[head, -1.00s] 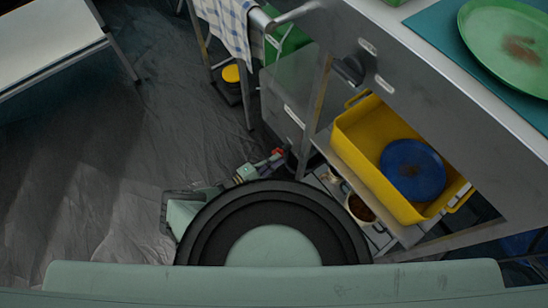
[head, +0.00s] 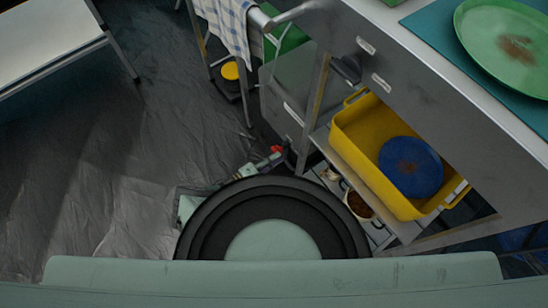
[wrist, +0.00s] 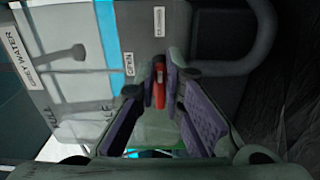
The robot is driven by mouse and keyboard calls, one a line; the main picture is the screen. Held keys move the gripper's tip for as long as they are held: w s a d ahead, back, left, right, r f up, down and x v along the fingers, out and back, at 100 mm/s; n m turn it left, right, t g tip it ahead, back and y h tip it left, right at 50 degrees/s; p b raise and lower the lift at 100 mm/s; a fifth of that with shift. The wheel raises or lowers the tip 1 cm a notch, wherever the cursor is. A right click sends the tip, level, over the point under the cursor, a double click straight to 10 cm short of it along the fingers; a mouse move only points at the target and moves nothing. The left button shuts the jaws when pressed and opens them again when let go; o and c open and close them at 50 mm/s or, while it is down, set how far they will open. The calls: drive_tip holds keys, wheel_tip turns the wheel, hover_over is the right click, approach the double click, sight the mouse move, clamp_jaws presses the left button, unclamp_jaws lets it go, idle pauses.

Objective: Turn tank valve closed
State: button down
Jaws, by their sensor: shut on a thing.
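In the wrist view the tank (wrist: 60,75) is a pale grey-white body with a blue stripe and labels such as "GREY WATER" and "FULL". Its valve has a small red handle (wrist: 160,88). My gripper (wrist: 161,78), with purple pads, is shut on the red handle, which sits between the fingertips. In the head view a small red part (head: 277,149) shows beside the end of my arm, low by the cabinet. The tank itself is mostly hidden there by my arm and the counter.
A steel counter (head: 455,85) bears a green plate (head: 505,30). A white table (head: 45,35) stands at the upper left. Open floor (head: 110,160) lies at the left.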

drive_tip(key=c, duration=1.7)
unclamp_jaws()
drive_tip(key=v, duration=1.2)
